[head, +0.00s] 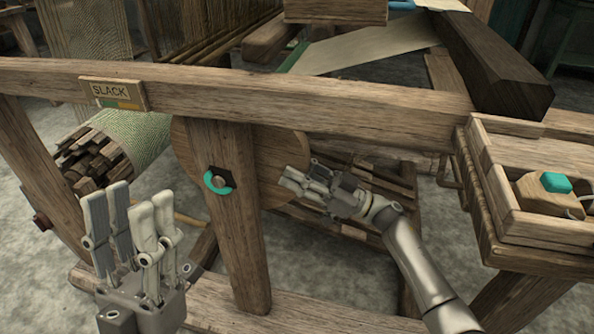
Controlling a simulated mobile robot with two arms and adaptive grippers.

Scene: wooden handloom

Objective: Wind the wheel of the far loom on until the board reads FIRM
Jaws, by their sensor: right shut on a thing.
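The board (113,92) on the loom's top rail reads SLACK, with a coloured strip under the word. The round wooden wheel (270,155) stands behind the front post, which hides its middle. My left gripper (130,215) is open and empty, in front of the loom at lower left, apart from the wheel.
The top rail (300,103) and the post (235,240) stand in front of the wheel. A wooden tray (540,232) at right holds a block with a teal top (555,183).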

